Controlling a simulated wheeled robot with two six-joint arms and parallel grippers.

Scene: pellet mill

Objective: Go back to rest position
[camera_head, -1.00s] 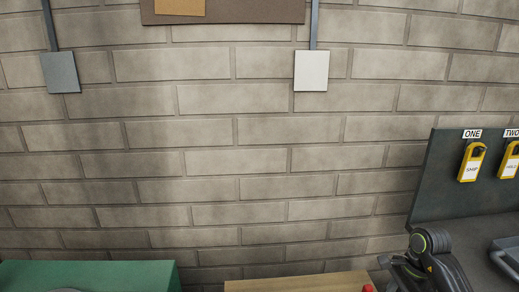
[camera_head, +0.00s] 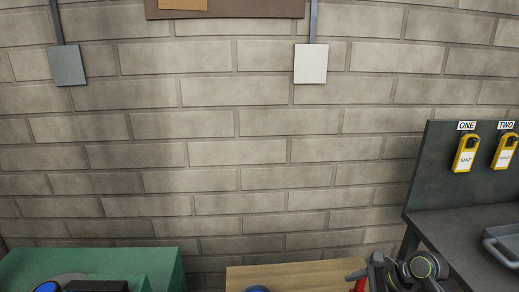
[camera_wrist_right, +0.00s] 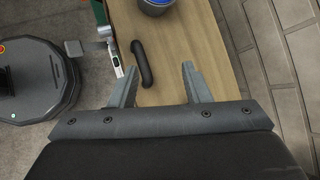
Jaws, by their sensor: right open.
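My left arm and gripper are not seen.
A bucket with blue contents (camera_wrist_right: 156,7) stands on the bench. A dark worktable (camera_head: 465,232) with a tray (camera_head: 505,244) and yellow hanging tags (camera_head: 465,153) is at right. A green cabinet (camera_head: 150,262) is at left. A brick wall lies behind.

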